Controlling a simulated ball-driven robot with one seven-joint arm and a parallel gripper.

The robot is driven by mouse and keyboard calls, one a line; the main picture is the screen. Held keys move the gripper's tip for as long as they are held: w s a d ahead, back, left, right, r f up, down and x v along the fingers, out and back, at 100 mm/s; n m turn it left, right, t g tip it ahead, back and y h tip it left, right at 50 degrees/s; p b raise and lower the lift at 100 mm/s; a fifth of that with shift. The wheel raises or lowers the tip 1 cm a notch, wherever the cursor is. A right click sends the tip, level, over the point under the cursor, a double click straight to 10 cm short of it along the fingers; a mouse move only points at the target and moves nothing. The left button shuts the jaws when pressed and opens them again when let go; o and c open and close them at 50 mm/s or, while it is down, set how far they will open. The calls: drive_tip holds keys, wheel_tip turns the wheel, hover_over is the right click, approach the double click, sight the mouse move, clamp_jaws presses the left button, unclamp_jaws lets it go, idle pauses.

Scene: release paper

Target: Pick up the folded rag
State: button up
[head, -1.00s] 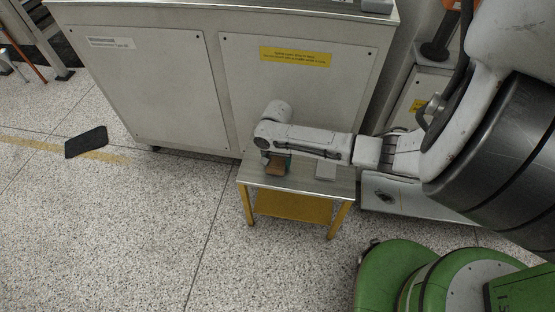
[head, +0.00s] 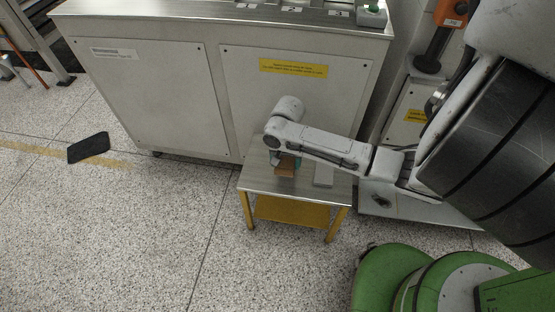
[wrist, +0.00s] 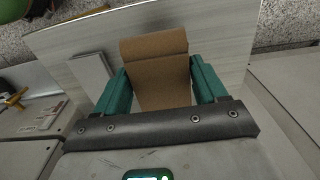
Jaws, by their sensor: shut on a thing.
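The folded rag (wrist: 155,75) is brown and shows in the wrist view as a folded pad between the two teal fingers. My gripper (wrist: 159,70) is shut on it, one finger against each side. In the head view the rag (head: 285,171) shows below my wrist, over the small table (head: 258,186). My gripper (head: 284,161) is mostly hidden there by my arm. I cannot tell whether the rag touches the tabletop.
A light grey block (head: 323,176) lies on the table to the right of the rag. A large grey cabinet (head: 150,95) stands behind the table. A dark mat (head: 88,147) lies on the floor at left. The speckled floor in front is clear.

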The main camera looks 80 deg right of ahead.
drive_tip(key=s+a+r+p, duration=0.2)
drive_tip(key=s+a+r, duration=0.2)
drive_tip(key=s, duration=0.5)
drive_tip(key=shift+r, duration=0.55)
drive_tip(key=shift+a, duration=0.1)
